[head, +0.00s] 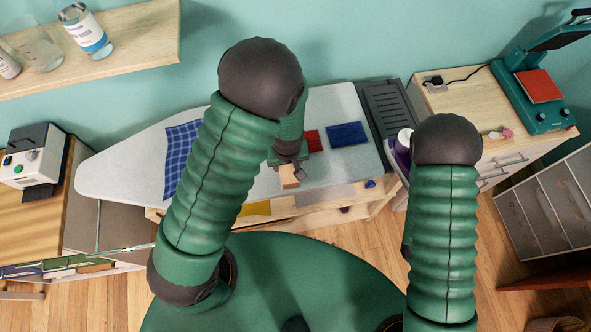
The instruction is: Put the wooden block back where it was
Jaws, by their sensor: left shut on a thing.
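The wooden block (289,178) is a small light-brown piece, seen from above near the front edge of the pale grey ironing board (120,173). My left gripper (291,169) is shut on the block, and its fingers cover part of it. Whether the block touches the board or hangs above it, I cannot tell. My right arm reaches in on the right, but its gripper is hidden behind its own arm.
A blue plaid cloth (178,150), a red cloth (312,140) and a dark blue cloth (347,133) lie on the board. A purple-and-white iron (402,147) is partly hidden by my right arm. A green heat press (535,95) stands on the right cabinet.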

